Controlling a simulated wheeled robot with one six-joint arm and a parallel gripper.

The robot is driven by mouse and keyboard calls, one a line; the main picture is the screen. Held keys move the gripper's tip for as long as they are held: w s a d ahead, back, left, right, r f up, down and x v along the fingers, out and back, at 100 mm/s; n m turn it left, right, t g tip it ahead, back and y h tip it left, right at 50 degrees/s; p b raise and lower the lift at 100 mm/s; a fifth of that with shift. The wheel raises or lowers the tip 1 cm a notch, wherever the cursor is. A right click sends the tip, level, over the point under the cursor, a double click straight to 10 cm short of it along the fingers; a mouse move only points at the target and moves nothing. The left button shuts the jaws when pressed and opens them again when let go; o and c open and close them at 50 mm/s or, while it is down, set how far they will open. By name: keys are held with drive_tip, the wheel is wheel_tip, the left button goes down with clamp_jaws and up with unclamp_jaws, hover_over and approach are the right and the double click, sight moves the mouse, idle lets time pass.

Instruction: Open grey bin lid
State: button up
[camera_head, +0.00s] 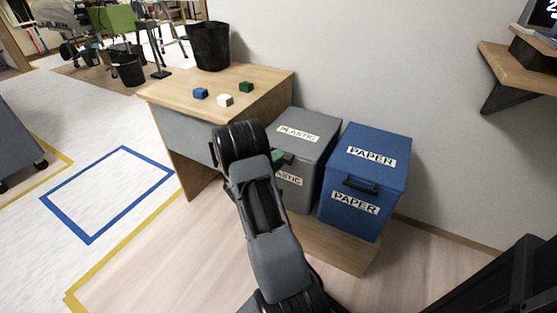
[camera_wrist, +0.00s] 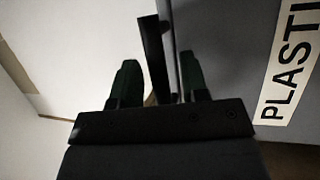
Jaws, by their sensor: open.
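The grey bin (camera_head: 307,187) with PLASTIC labels stands between the wooden table and a blue bin. Its grey lid (camera_head: 312,118) is down. My gripper (camera_head: 283,157) is at the front of the grey bin, near the lid's front edge, partly hidden by my arm. In the wrist view my gripper (camera_wrist: 157,72) is open, with one dark green finger on each side of a dark handle-like part (camera_wrist: 153,55) and a thin edge. I cannot tell whether the fingers touch it. The grey bin's labelled face (camera_wrist: 235,70) fills the right of that view.
The blue PAPER bin (camera_head: 368,159) stands close on the right, with a dark front handle. The wooden table (camera_head: 265,85) on the left carries blue, white and green blocks and a black basket (camera_head: 210,46). A wall is behind the bins. Open floor lies left.

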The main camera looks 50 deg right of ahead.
drive_tip(key=shift+c, duration=0.2)
clamp_jaws()
idle(0.3)
